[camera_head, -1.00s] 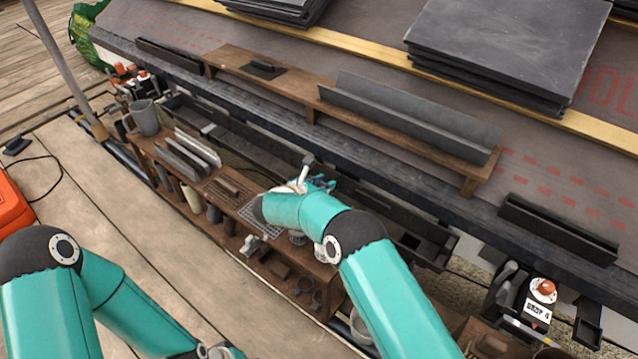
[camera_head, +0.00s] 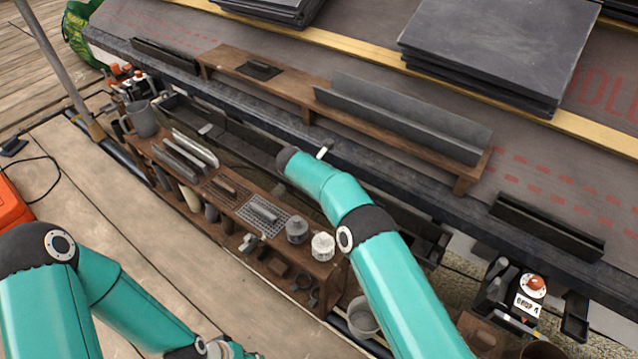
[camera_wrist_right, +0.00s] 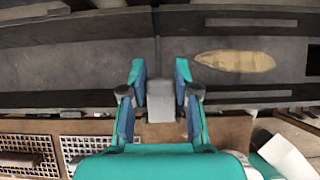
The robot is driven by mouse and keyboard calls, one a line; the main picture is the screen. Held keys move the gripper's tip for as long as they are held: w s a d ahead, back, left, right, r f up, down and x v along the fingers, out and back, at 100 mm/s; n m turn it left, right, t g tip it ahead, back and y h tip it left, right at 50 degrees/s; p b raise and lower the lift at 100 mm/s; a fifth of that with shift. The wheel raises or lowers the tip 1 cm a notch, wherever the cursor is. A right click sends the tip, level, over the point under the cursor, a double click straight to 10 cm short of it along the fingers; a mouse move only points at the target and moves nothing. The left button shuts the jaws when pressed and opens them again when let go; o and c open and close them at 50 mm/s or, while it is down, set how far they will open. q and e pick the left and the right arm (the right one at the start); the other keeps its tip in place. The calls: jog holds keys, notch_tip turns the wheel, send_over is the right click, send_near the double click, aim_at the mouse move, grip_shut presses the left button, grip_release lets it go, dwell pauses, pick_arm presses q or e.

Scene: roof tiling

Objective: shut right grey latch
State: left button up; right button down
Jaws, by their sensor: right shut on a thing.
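My right gripper (camera_wrist_right: 160,108) is shut on a grey block, seemingly the right grey latch (camera_wrist_right: 160,98), with a finger on each side, in the right wrist view. The block stands at the near edge of the dark trough. In the head view a small pale grey piece, probably this latch (camera_head: 325,148), shows just past my right wrist; my arm hides the gripper there. A similar pale latch (camera_head: 206,128) sits further left on the trough. My left gripper (camera_head: 228,351) is only partly seen at the bottom edge, its fingers unclear.
The dark trough (camera_head: 250,143) runs along the roof edge. A wooden shelf below holds wire mesh (camera_head: 250,222), a grey jar (camera_head: 297,229) and a white jar (camera_head: 322,245). A grey angled strip (camera_head: 400,118) lies on a wooden rack above. A pale oval patch (camera_wrist_right: 235,61) marks the trough.

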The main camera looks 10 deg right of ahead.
jog(key=shift+w+d, duration=0.15)
jog(key=shift+w, duration=0.05)
dwell(0.3)
jog(key=c, duration=1)
grip_release()
jog(key=shift+o, duration=0.8)
jog(key=shift+s, duration=0.1)
jog(key=v, duration=1.1)
jog(key=shift+r, duration=0.45)
